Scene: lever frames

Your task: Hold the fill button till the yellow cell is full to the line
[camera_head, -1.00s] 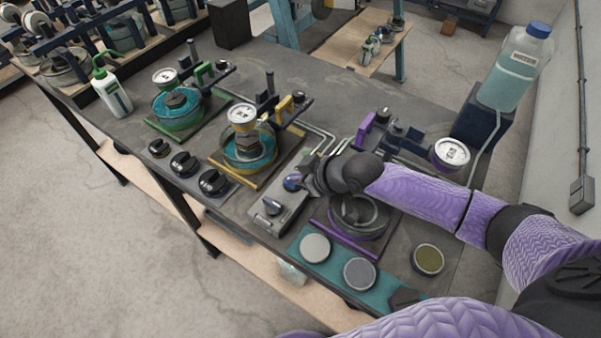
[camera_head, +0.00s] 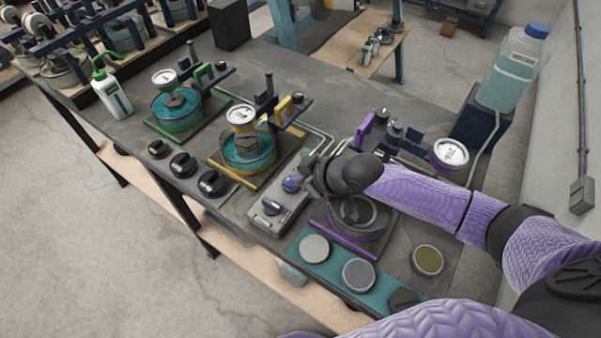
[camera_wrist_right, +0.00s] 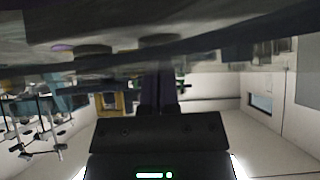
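The yellow cell (camera_head: 248,160) is a round clear dish of teal water on a yellow-edged base, with a brown block in it and a dial gauge (camera_head: 241,116) above. Its fill line is too small to make out. The blue button (camera_head: 290,184) is on the grey control box (camera_head: 275,210), right of the yellow cell. My right gripper (camera_head: 304,184) is at the blue button, its tips at or very close to it; contact cannot be told. In the right wrist view its dark fingers (camera_wrist_right: 159,96) lie together, with nothing seen between them. My left gripper is out of view.
A green cell (camera_head: 178,112) stands left and a purple cell (camera_head: 360,222) lies under my right forearm. The water bottle (camera_head: 512,75) stands on a dark block at the right. Black knobs (camera_head: 183,165) and round discs (camera_head: 315,249) line the front edge.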

